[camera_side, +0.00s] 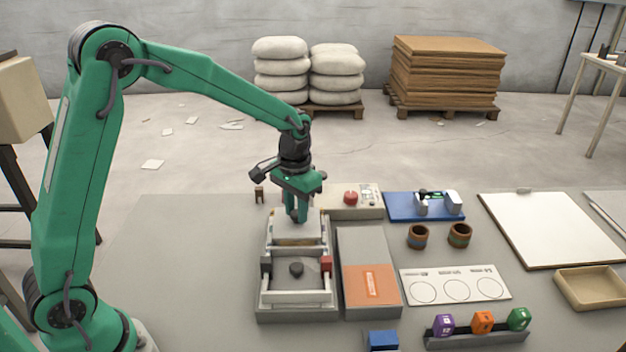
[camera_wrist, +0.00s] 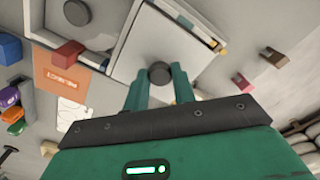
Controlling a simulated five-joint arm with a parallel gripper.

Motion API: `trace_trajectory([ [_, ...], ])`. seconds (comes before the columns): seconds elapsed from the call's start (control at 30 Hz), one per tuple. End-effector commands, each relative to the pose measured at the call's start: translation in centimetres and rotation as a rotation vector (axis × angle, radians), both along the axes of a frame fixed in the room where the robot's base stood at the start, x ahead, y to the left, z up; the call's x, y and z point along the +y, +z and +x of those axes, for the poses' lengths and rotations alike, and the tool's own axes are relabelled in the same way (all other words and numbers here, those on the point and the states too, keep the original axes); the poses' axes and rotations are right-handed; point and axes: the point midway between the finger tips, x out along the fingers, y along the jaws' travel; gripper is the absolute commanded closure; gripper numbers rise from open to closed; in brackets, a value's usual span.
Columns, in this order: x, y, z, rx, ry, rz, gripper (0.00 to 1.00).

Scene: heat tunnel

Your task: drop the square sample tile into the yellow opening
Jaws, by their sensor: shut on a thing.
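My gripper (camera_side: 298,219) points down over the back part of a grey machine (camera_side: 296,314). In the wrist view its green fingers (camera_wrist: 159,84) are closed around a dark round knob (camera_wrist: 160,72) on a white square plate (camera_wrist: 150,42). In the side view the plate (camera_side: 313,228) is partly hidden by the fingers. Small blue and yellow patches (camera_wrist: 222,49) show along the plate's edge. I cannot tell whether the yellow patch is the yellow opening. I cannot pick out a separate square sample tile.
A second dark knob (camera_side: 296,269) sits at the machine's front, with a red block (camera_side: 326,263) beside it. A slab with an orange reject area (camera_side: 370,288) is close on the right. Cups (camera_side: 418,237), coloured cubes (camera_side: 482,322) and a blue fixture (camera_side: 400,208) stand farther right.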

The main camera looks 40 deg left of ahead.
Motion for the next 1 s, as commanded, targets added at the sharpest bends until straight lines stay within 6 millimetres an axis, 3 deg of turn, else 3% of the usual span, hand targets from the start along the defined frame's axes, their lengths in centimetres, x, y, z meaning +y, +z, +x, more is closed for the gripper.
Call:
trace_trajectory([
  [1.0,0.00,-0.48,0.01,0.000,0.000,0.000,0.98],
])
